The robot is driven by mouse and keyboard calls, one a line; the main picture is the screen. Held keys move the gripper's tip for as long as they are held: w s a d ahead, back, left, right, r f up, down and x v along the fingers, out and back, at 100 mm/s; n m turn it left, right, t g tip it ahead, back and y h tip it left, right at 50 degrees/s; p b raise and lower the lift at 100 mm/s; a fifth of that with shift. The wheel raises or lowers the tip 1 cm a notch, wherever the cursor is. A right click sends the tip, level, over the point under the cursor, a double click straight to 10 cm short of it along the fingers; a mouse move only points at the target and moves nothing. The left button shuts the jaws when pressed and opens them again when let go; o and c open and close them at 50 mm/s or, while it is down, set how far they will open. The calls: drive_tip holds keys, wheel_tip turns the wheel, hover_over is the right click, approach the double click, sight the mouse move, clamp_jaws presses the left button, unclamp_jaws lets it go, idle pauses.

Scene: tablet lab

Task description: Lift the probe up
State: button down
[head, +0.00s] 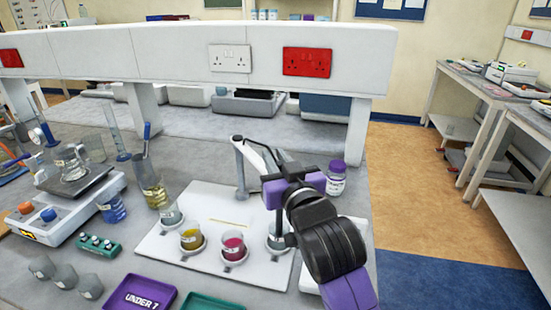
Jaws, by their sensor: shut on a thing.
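The probe (278,222) is a thin upright rod at the right of the white board, partly hidden by my gripper. Its lower end is over or in a clear beaker (277,243); I cannot tell whether it touches the contents. A jointed stand arm (242,160) rises behind the board and reaches toward the probe's top. My gripper (275,186), purple and black, comes in from the lower right and is shut on the probe near its upper part. The fingertips are small and partly hidden by the gripper body.
A white board (215,205) holds beakers with yellow (191,239) and pink (233,246) liquid, left of the probe. A purple-capped bottle (336,180) stands just right of my gripper. A raised socket shelf (190,60) spans behind. Green and purple trays lie in front.

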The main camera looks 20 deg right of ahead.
wheel_tip(320, 180, up, 8)
drive_tip(key=p, duration=0.6)
drive_tip(key=shift+r, duration=0.15)
drive_tip(key=c, duration=1.5)
unclamp_jaws()
drive_tip(key=shift+o, duration=0.9)
drive_tip(key=s+b, duration=0.1)
drive_tip(key=s, duration=0.6)
drive_tip(key=shift+s+a, duration=0.3)
drive_tip(key=shift+s, duration=0.1)
